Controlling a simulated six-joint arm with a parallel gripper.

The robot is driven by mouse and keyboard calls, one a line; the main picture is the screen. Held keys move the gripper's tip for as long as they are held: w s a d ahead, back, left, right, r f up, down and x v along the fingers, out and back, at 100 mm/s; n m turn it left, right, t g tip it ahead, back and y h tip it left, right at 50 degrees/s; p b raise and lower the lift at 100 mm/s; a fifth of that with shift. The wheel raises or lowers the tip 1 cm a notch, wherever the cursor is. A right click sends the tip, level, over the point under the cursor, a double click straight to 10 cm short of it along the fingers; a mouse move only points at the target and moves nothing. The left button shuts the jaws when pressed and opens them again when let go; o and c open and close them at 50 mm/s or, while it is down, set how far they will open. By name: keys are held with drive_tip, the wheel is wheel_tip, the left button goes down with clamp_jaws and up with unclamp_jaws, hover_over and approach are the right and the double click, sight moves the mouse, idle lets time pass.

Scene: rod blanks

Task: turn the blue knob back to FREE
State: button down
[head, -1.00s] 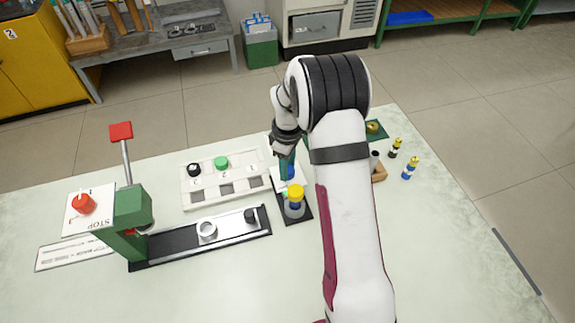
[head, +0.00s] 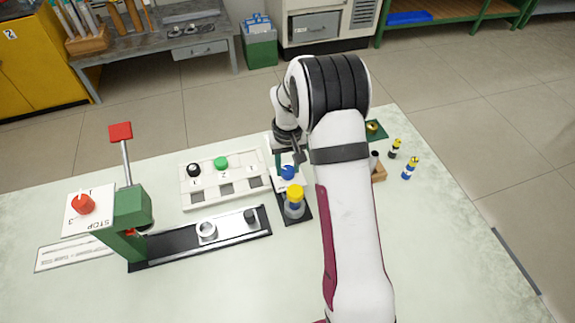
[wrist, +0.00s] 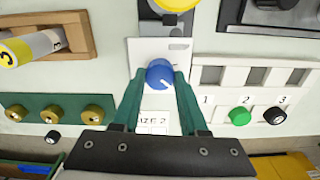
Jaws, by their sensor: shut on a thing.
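The blue knob (wrist: 159,74) sits on a white plate (wrist: 146,50) in the middle of the wrist view. Its white pointer mark slants toward the lower right of that view. In the head view the blue knob (head: 288,172) shows just below my gripper (head: 289,160), partly covered by a finger.
A yellow-topped round part (head: 295,193) stands close in front of the knob. A white tray (head: 187,200) with a black and a green knob lies to the left. A wooden holder (head: 380,172) and striped rods (head: 410,168) stand to the right. A green press (head: 131,205) is at far left.

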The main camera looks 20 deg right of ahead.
sight(288, 170)
drive_tip(key=m, duration=0.5)
drive_tip(key=shift+m, duration=2.3)
drive_tip(key=shift+c, duration=2.2)
unclamp_jaws()
wheel_tip(288, 170, up, 16)
